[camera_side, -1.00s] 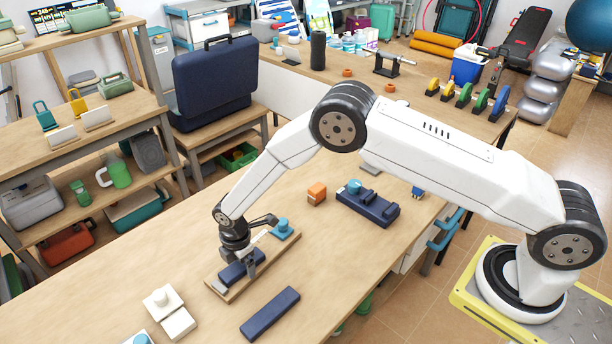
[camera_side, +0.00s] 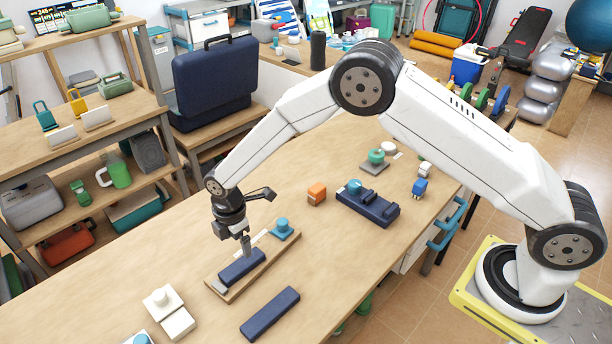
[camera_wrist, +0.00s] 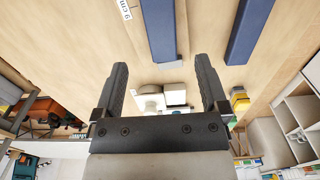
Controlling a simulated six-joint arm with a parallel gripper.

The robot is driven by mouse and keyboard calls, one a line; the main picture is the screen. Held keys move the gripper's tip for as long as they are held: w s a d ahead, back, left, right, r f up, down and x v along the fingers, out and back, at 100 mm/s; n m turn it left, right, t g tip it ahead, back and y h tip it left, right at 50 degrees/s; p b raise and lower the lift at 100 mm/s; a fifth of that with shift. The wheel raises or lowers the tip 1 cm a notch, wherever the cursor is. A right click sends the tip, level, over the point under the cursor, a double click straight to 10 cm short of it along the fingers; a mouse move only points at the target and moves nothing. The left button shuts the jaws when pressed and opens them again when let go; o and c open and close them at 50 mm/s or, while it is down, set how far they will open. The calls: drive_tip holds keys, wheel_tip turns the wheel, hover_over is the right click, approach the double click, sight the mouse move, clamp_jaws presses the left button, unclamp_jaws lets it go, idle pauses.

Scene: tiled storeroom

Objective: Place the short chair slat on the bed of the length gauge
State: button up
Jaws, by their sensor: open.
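The short dark-blue chair slat (camera_side: 240,267) lies on the bed of the length gauge (camera_side: 284,251), a wooden board with a blue knobbed block at its far end. The slat's near end is by the grey end stop (camera_side: 219,287); I cannot tell whether they touch. My gripper (camera_side: 247,250) is open and empty above the slat, pointing down. In the wrist view, the slat (camera_wrist: 160,28) lies ahead of the open fingers (camera_wrist: 161,72), clear of them, with the grey stop at its end and a "9 cm" label beside it.
A longer blue slat (camera_side: 270,313) lies on the bench in front of the gauge. White blocks (camera_side: 163,300) stand at the left front. Bare bench lies left of the gauge.

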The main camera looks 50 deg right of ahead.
wheel_tip(320, 180, up, 4)
drive_tip(key=shift+r, duration=0.1)
drive_tip(key=shift+d, duration=0.1)
idle(0.7)
drive_tip(key=s+d+r+m+t, duration=0.1)
drive_tip(key=s+d+r+m, duration=0.7)
drive_tip(key=d+m, duration=0.3)
drive_tip(key=s+d+r+m+t, duration=0.1)
drive_tip(key=s+d+r+m, duration=0.1)
drive_tip(key=s+d+m, duration=0.5)
drive_tip(key=s+d, duration=0.1)
drive_tip(key=s, duration=0.5)
drive_tip(key=shift+t, duration=0.3)
